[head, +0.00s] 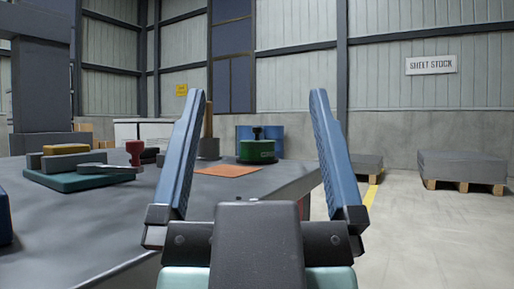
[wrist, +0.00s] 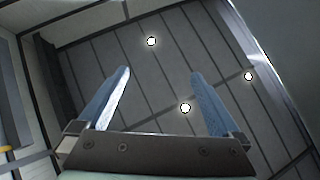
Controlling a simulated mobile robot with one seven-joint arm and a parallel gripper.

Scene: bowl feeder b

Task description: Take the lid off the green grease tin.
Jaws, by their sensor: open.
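The green grease tin (head: 258,150) stands upright on the grey table, towards its far right part. Its dark lid (head: 257,138) with an upright knob sits on top of it. My gripper (head: 261,97) is open and empty, with its blue fingers spread wide and pointing up in the head view. The tin shows between the fingers, farther off, and nothing touches it. In the wrist view my gripper (wrist: 158,72) points at the ceiling and its lamps, with nothing between the fingers.
An orange mat (head: 229,170) lies on the table (head: 100,222) in front of the tin. A grey pot (head: 208,147) with a wooden handle stands left of the tin. A teal plate (head: 75,181) with blocks and a red stamp-like piece (head: 134,152) are at left. Pallets (head: 462,170) stand beyond at right.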

